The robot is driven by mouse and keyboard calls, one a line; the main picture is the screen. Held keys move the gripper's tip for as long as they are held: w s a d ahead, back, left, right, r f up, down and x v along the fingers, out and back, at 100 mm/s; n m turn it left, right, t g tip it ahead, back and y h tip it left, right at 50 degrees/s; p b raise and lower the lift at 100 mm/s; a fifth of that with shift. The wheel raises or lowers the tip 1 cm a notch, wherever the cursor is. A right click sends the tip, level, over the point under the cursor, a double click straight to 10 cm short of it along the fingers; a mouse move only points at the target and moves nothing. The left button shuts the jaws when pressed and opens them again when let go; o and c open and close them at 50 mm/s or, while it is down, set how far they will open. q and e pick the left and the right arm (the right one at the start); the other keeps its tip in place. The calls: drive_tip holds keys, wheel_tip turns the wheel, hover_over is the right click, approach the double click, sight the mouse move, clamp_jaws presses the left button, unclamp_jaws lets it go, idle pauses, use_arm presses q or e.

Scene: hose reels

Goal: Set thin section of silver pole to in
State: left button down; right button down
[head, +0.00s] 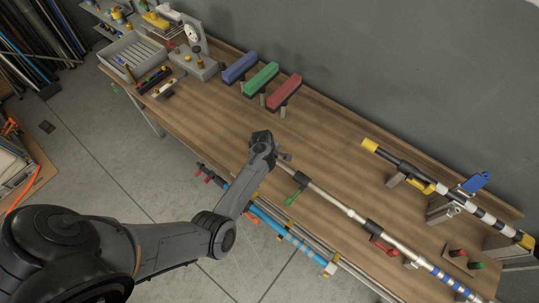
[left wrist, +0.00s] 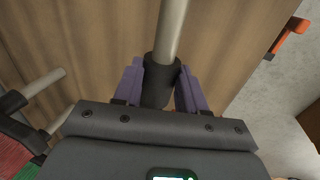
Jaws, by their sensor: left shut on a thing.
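The silver pole (head: 347,210) lies diagonally along the front of the bench, with its far-left end at my left gripper (head: 279,158). A thinner bare section (head: 325,194) is on the gripper side, between dark collars. A green lever (head: 292,198) and a red lever (head: 382,247) sit along the pole. In the left wrist view, the purple fingers (left wrist: 158,88) are shut around a black sleeve (left wrist: 160,70) on the pole, and the bare silver tube (left wrist: 173,25) extends beyond it. The sleeve's lower end is hidden by the gripper body. My right gripper is not in view.
Blue (head: 240,67), green (head: 261,78) and red (head: 284,92) blocks stand on posts behind the gripper. A black-and-white pole (head: 476,213) rests on supports at right. A blue pole (head: 277,229) lies along the front edge. A grey tray (head: 134,58) sits far left. The mid-bench is clear.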

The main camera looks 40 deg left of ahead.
use_arm(q)
drive_tip(key=c, duration=0.6)
unclamp_jaws()
drive_tip(key=shift+d, duration=0.1)
drive_tip(key=shift+r, duration=0.1)
drive_tip(key=shift+r, duration=0.25)
drive_tip(key=shift+p+v, duration=0.75)
drive_tip(key=shift+v, duration=4.35)
drive_tip(key=shift+s, duration=0.1)
drive_tip(key=shift+f, duration=0.1)
